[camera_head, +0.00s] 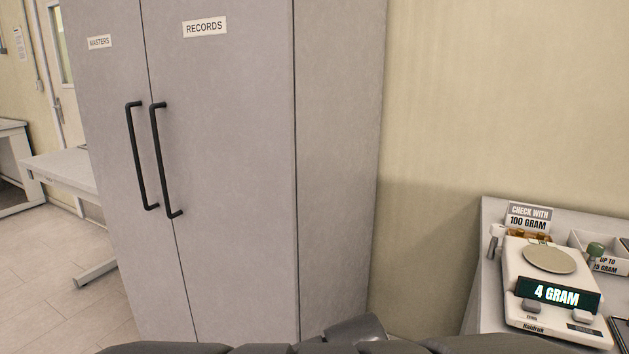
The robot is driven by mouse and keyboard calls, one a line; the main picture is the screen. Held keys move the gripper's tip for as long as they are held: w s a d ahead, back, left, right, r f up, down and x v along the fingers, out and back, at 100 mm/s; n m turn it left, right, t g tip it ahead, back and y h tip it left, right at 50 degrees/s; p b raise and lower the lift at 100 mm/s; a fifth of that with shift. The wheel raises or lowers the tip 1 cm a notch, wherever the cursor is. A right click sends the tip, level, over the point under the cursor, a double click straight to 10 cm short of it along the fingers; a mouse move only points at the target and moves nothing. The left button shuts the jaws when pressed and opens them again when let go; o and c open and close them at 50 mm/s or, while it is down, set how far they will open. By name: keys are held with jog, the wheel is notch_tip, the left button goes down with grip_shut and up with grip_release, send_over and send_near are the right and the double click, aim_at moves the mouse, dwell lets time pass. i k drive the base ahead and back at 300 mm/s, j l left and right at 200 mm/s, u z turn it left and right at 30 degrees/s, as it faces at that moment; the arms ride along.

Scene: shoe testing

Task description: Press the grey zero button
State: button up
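A white balance (541,275) stands on the grey bench at the lower right. It has a round metal pan (549,259) with nothing on it and a dark display (558,295) reading "4 GRAM". My gripper is not in view; only dark grey parts of my own body show along the bottom edge.
Beside the balance are a "CHECK WITH 100 GRAM" sign (528,216) and a white tray (611,264) labelled "UP TO 15 GRAM". A tall grey cabinet (235,160) stands left of the bench. Floor (40,270) is clear at lower left, near a white table (62,168).

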aim_at(529, 305)
jog(key=z, duration=1.65)
